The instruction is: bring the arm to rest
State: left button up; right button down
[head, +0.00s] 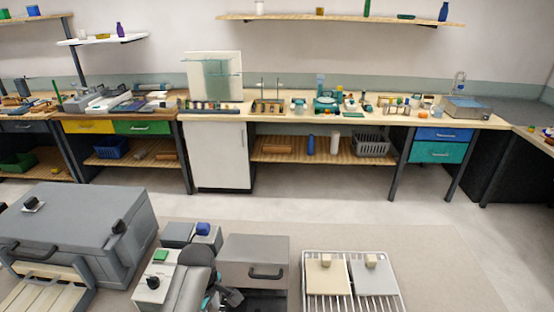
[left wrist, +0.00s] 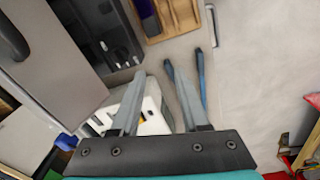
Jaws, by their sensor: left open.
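My left gripper (left wrist: 160,85) fills the lower middle of the left wrist view. Its two grey fingers stand apart with nothing held between them. In the head view, part of my grey left arm (head: 193,278) shows at the bottom, left of centre; its fingers are not clear there. My right gripper shows in neither view. No glass rod can be made out for certain.
A grey box with a handle (head: 253,262) stands beside the arm, and a white wire rack (head: 312,290) with two boards is to its right. In the left wrist view, a white case (left wrist: 155,118) lies beyond the fingers, near blue bars (left wrist: 202,75) and a wooden tray (left wrist: 183,14).

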pick_arm(q)
jog(key=s+r+m+t, duration=0.1)
jog(key=s+r+m, duration=0.4)
jog(key=s+m, duration=0.45)
jog(key=s+r+m+t, duration=0.2)
jog(key=s+r+m, duration=0.4)
jog(key=s, duration=0.7)
notch_tip(320, 180, down, 34)
jog(key=s+f+g+b, duration=0.1)
jog(key=s+b, duration=0.1)
jog(key=b, duration=1)
jog(key=s+a+f+b, duration=0.1)
jog(key=s+f+b, duration=0.3)
jog(key=f, duration=0.4)
jog(key=s+f+g+b, duration=0.1)
jog(key=s+f+b, duration=0.3)
jog(key=f, duration=0.5)
jog(key=s+a+f+m+b, duration=0.1)
jog(key=s+f+b, duration=0.3)
jog(key=s+f, duration=0.3)
notch_tip(320, 180, down, 2)
jog(key=shift+a+g, duration=0.35)
jog(key=shift+g, duration=0.05)
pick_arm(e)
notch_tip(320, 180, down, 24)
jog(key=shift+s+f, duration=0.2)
pick_arm(q)
jog(key=shift+s, duration=0.1)
